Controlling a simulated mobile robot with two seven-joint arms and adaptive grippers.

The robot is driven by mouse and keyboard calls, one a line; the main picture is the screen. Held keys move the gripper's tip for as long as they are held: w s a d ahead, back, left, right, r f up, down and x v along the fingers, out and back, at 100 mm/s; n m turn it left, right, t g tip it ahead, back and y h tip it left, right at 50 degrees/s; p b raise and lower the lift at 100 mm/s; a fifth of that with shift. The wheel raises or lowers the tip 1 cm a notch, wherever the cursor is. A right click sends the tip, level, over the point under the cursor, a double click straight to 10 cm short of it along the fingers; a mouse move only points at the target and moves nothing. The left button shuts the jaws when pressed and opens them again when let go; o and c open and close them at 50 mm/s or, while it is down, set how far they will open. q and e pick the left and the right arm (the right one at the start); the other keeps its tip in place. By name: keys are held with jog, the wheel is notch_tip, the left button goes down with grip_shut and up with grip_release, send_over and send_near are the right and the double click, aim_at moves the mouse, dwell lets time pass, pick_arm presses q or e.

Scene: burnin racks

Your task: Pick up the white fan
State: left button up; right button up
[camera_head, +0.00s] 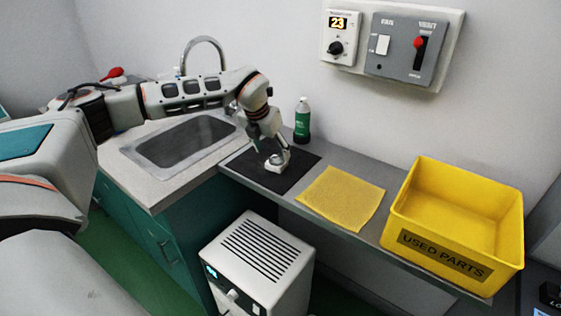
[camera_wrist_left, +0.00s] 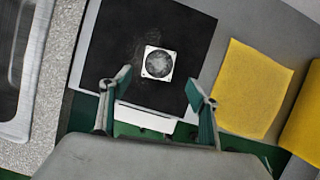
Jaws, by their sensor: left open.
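The white fan (camera_wrist_left: 158,63) is a small square white frame with a round grey middle. It lies flat on the black mat (camera_wrist_left: 112,25) in the left wrist view. In the head view the fan (camera_head: 275,167) is partly hidden by my left gripper (camera_head: 274,151), which points down over the mat (camera_head: 247,173). In the left wrist view my left gripper (camera_wrist_left: 154,96) is open and empty, its two fingers spread wide. The fan shows beyond the fingertips, between their lines. My right gripper is not in view.
A yellow cloth (camera_head: 342,198) lies right of the mat, then a yellow bin (camera_head: 440,254) labelled USED PARTS. A green bottle (camera_head: 302,122) stands behind the mat. A sink (camera_head: 183,141) is at left. A white machine (camera_head: 257,247) stands below the counter's front edge.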

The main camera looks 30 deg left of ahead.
aim_at(277, 161)
pick_arm(q)
jog(key=shift+w+f, duration=0.15)
jog(key=shift+f, duration=0.5)
jog(key=x, duration=0.4)
jog(key=shift+w+a+f+p, duration=0.2)
jog(key=shift+w+p, duration=0.15)
jog(key=shift+w, duration=0.2)
jog(key=c, duration=1.2)
